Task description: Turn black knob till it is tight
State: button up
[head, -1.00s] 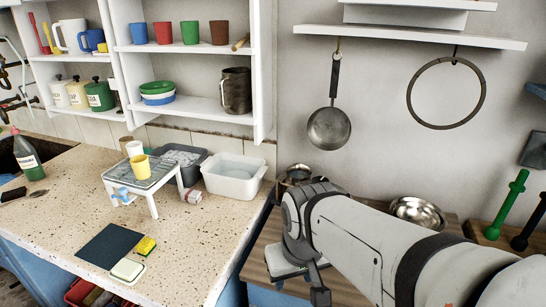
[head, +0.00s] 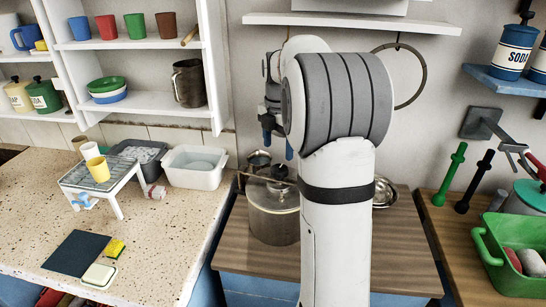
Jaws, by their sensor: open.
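A large metal pot (head: 273,222) with a lid stands on the wooden worktop. A small black knob (head: 283,173) shows on top of the lid, partly hard to make out. My gripper (head: 278,146) is open and empty, with blue fingertips pointing down. In the picture it appears above the lid and apart from the knob; the exact gap cannot be told. My arm hides the right side of the pot and part of the worktop.
A small pan (head: 259,159) and a metal bowl (head: 384,193) are behind and beside the pot. A white basin (head: 194,177) stands left on the speckled counter. Green (head: 449,174) and black (head: 475,181) handled tools and a green crate (head: 488,255) are at right.

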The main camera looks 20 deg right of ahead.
aim_at(280, 167)
jog(key=shift+w+d+f+n, duration=0.1)
jog(key=shift+w+d+n, duration=0.55)
jog(key=shift+d+n, duration=0.1)
jog(key=shift+d+f, duration=0.1)
jog(key=shift+f, duration=0.2)
notch_tip(280, 167, down, 7)
jog(key=shift+f+p, duration=0.1)
jog(key=shift+p, duration=0.2)
jog(key=c, duration=0.9)
jog(key=shift+a, duration=0.2)
jog(key=shift+c, duration=0.3)
jog(key=shift+w+d, duration=0.1)
jog(key=shift+c, duration=0.2)
